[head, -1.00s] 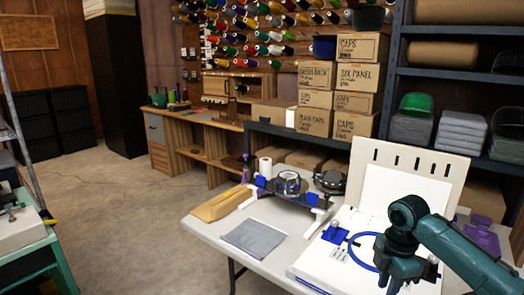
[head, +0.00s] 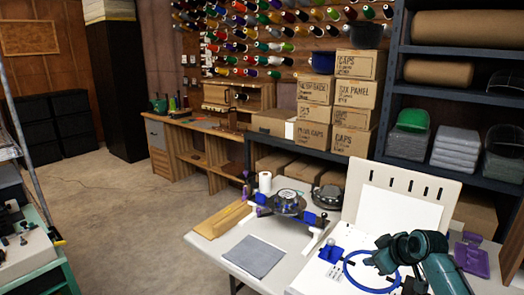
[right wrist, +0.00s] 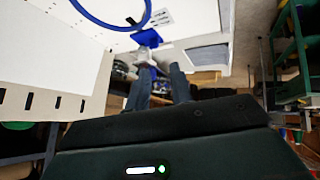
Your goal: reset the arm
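My right arm comes in at the lower right of the head view, teal and dark. Its right gripper (head: 372,262) hangs over the white board, beside the blue ring (head: 352,282). In the right wrist view the two dark fingers (right wrist: 160,88) stand apart with nothing between them, so the gripper is open and empty. Beyond the fingertips are a blue clip (right wrist: 147,38) and, at the top, the blue ring (right wrist: 110,22). My left gripper is in neither view.
A grey cloth (head: 254,256), a wooden block (head: 220,218) and a cap holder (head: 286,201) lie on the table. An upright slotted white panel (head: 405,180) stands behind my right arm. Shelving (head: 460,80) and cap boxes (head: 360,64) stand behind.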

